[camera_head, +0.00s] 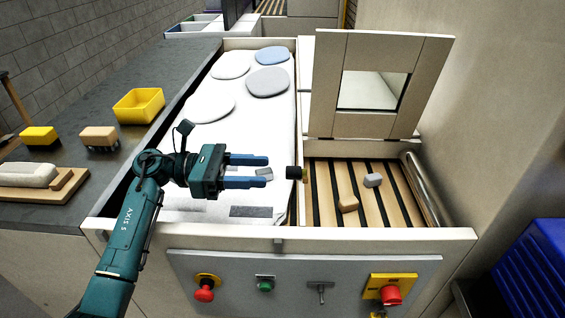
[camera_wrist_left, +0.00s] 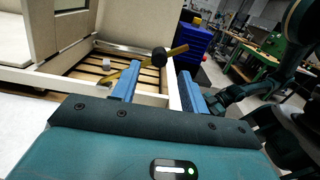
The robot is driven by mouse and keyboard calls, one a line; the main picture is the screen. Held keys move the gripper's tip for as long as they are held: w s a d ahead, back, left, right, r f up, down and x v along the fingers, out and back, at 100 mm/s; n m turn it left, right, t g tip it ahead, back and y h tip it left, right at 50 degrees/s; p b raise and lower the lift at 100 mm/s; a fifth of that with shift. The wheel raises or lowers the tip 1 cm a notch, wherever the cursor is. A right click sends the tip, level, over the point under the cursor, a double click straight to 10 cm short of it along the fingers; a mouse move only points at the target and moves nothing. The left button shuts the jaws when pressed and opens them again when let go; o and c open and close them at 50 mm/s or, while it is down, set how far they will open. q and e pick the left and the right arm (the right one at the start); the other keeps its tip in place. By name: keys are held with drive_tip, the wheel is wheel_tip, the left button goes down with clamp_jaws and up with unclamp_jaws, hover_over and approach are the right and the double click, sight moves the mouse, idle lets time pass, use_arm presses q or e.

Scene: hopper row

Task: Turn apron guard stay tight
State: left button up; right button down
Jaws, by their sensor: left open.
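The apron guard (camera_head: 328,75), a cream panel with a window, stands raised at the back of the slatted bay. The stay appears as a black knob (camera_head: 294,172) with a brass-coloured strip at the bay's left edge. In the left wrist view the black knob (camera_wrist_left: 159,57) sits on the yellow strip (camera_wrist_left: 178,50), beyond and between my fingers. My left gripper (camera_head: 266,171) is open and empty, its blue fingers pointing at the knob from the left, a short gap away. Part of my right arm shows at the right of the wrist view; its gripper (camera_wrist_left: 222,100) is unclear.
A tan block (camera_head: 348,204) and a grey block (camera_head: 373,180) lie on the slats (camera_head: 325,200). Flat rounded pads (camera_head: 268,82) lie on the white bed. A control panel (camera_head: 340,270) with red and green buttons is in front. A yellow bin (camera_head: 139,105) stands on the left counter.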

sight(296, 171)
use_arm(q)
drive_tip(key=d+p, duration=0.1)
drive_tip(key=d, duration=0.4)
drive_tip(key=shift+d, duration=0.35)
drive_tip(key=shift+c, duration=0.3)
clamp_jaws()
